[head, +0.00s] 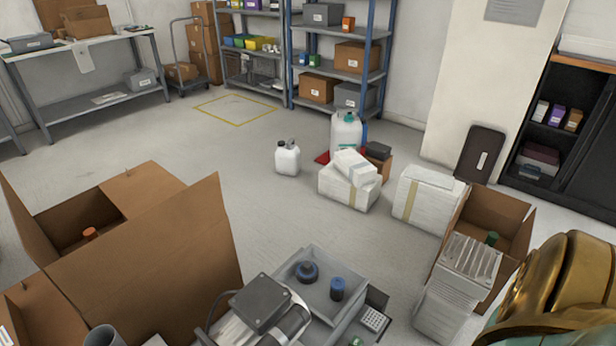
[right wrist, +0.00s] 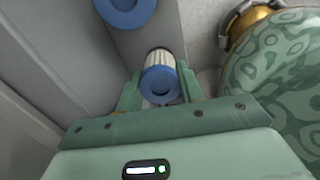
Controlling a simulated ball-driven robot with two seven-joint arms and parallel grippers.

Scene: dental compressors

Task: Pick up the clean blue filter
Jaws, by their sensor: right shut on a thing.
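In the right wrist view my right gripper (right wrist: 160,88) is shut on a filter with a white pleated body and a blue end cap (right wrist: 162,84). The pleats look pale and clean. A second blue ring-shaped cap (right wrist: 125,8) is cut off by the top edge, apart from the fingers. In the head view a grey tray (head: 325,262) holds a darker blue round part (head: 307,272) and a blue cylindrical part (head: 337,288). I cannot tell which of these, if any, matches the held filter. Neither gripper shows in the head view.
A compressor with a dark box (head: 262,302) stands against the tray's near left side. Open cardboard boxes stand at left (head: 150,240) and right (head: 515,225). A stack of white pleated panels (head: 465,270) stands right of the tray.

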